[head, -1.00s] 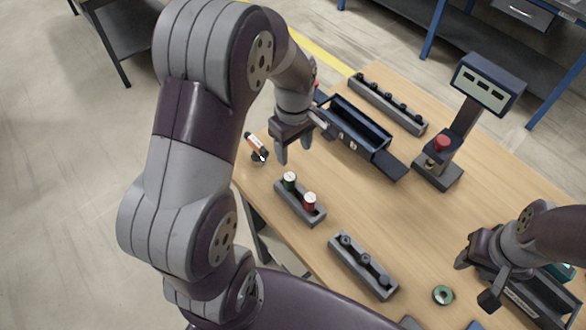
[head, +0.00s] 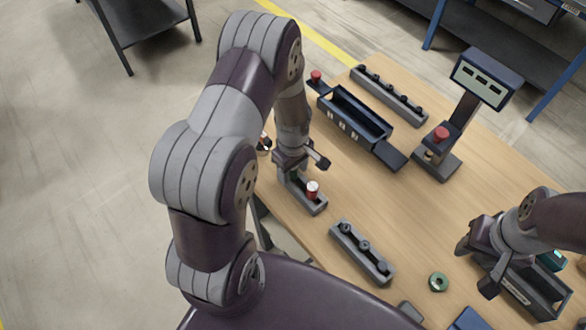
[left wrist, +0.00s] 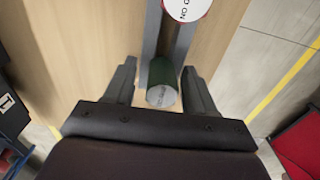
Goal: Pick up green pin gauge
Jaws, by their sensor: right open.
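The green pin gauge (left wrist: 162,84) stands in a small grey rack (head: 312,204). In the head view only a sliver of it (head: 294,177) shows beneath my left gripper (head: 300,164). In the left wrist view the fingers of my left gripper (left wrist: 160,68) are open, one on either side of the green pin gauge. A gap shows on the left side; contact on the right side is unclear. A red pin gauge (head: 313,188) with a white top stands in the same rack. My right gripper (head: 475,268) is open at the right.
A grey rack with several dark knobs (head: 362,252) lies in front. A green ring (head: 438,282) lies near it. A blue open-topped box (head: 355,118) and a long grey rack (head: 390,95) are behind. A display stand (head: 465,115) is at the back right. The middle of the table is clear.

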